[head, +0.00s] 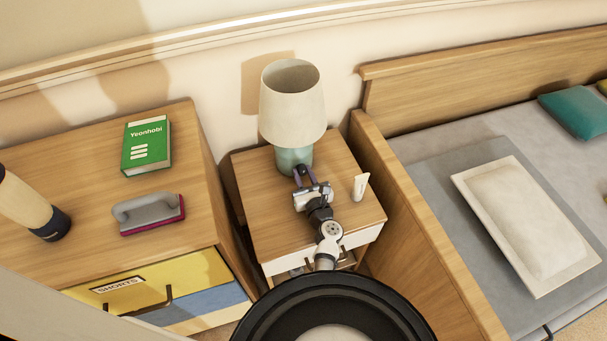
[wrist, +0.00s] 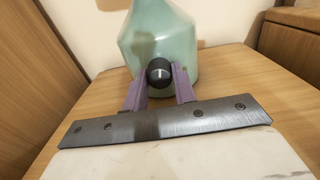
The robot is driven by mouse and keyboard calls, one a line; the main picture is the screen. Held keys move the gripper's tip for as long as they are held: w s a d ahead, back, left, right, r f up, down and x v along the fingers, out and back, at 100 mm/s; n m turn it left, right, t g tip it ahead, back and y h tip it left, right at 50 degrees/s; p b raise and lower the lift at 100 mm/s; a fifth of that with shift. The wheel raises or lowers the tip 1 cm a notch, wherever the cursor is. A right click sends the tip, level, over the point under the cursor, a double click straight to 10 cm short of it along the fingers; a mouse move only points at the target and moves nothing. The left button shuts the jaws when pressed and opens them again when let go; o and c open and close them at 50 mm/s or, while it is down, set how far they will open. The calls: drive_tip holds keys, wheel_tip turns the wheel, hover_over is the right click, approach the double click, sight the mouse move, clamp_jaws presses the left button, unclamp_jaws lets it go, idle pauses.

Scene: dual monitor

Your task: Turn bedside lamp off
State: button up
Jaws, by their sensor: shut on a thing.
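The bedside lamp stands upright on the small nightstand (head: 262,209). It has a cream shade (head: 292,105) and a pale green base (head: 294,159), and the base also shows in the wrist view (wrist: 165,35). A round black knob (wrist: 159,72) with a white line sits on the front of the base. My gripper (head: 303,173) is at the front of the base. In the wrist view my gripper's purple fingers (wrist: 160,85) stand on either side of the knob, shut on it. The inside of the shade shows no bright glow.
A small white tube (head: 360,187) stands on the nightstand to the right of my gripper. A dresser at left holds a green book (head: 146,145) and a brush (head: 149,214). The wooden bed side (head: 425,235) rises close on the right.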

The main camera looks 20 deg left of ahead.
drive_tip(key=c, duration=0.4)
drive_tip(key=shift+f+n+b, duration=0.25)
drive_tip(key=shift+n+b, duration=0.35)
drive_tip(key=shift+b, duration=0.15)
drive_tip(key=shift+r+n+b, duration=0.25)
drive_tip(key=shift+n+b, duration=0.2)
drive_tip(key=shift+n, duration=0.45)
drive_tip(key=o, duration=1)
drive_tip(key=shift+s+d, duration=0.1)
drive_tip(key=shift+s, duration=0.05)
